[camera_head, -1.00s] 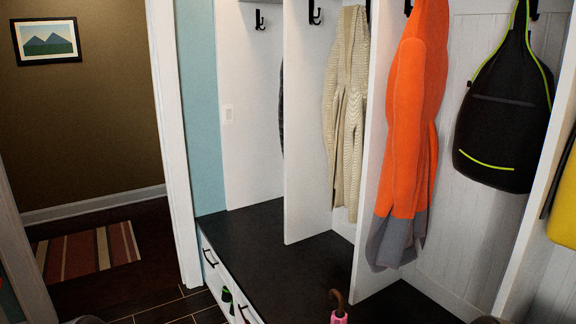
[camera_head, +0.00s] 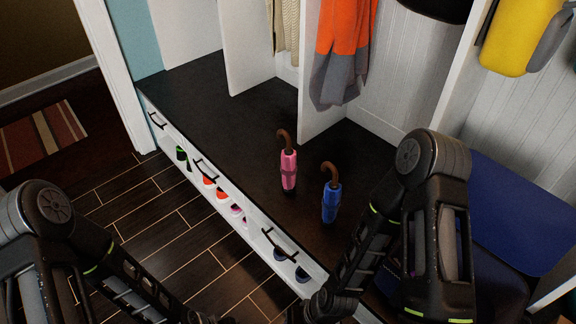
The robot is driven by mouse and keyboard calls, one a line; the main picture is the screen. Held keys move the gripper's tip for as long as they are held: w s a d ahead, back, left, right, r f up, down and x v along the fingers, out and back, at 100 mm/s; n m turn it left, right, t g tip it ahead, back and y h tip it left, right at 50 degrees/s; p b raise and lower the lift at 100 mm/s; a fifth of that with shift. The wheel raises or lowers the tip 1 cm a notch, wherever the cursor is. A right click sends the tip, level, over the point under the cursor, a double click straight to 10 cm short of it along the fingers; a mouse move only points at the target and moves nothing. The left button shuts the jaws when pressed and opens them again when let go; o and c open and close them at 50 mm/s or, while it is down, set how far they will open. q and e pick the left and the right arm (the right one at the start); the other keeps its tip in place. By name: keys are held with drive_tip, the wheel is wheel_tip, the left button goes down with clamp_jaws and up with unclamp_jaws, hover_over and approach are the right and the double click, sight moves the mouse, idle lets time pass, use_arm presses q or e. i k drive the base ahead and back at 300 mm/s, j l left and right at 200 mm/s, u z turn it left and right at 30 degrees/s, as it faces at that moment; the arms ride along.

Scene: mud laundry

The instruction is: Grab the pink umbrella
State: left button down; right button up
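The pink umbrella (camera_head: 288,172), folded with a curved brown handle, stands upright on the dark bench top (camera_head: 215,95). A blue umbrella (camera_head: 331,203) with a similar handle stands just right of it, nearer to me. My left arm comes in from the left and my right arm from the right. Both reach down to the bottom edge, where their ends are cut off, so I see no gripper fingers. Neither arm touches the pink umbrella.
Drawers with dark handles and shoe openings line the bench front (camera_head: 225,195). A divider panel (camera_head: 325,90) and an orange and grey coat (camera_head: 340,60) are behind the umbrellas. Dark floor (camera_head: 150,215) is clear at left.

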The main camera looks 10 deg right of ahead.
sight(288, 167)
drive_tip(key=z, duration=0.9)
drive_tip(key=i+j+z, duration=0.1)
drive_tip(key=j+z, duration=0.25)
drive_tip(key=z, duration=0.15)
drive_tip(key=j+z, duration=0.35)
drive_tip(key=z, duration=0.15)
drive_tip(key=j+z, duration=0.35)
drive_tip(key=z, duration=0.15)
drive_tip(key=k+j+z, duration=0.15)
drive_tip(key=j+z, duration=0.15)
drive_tip(key=z, duration=0.2)
drive_tip(key=k+j+z, duration=0.1)
drive_tip(key=k+j, duration=0.15)
drive_tip(key=j, duration=0.25)
drive_tip(key=k+j+z, duration=0.1)
drive_tip(key=k+j, duration=0.2)
drive_tip(key=j, duration=0.2)
drive_tip(key=k+j+z, duration=0.1)
drive_tip(key=k+j, duration=0.2)
drive_tip(key=j, duration=0.15)
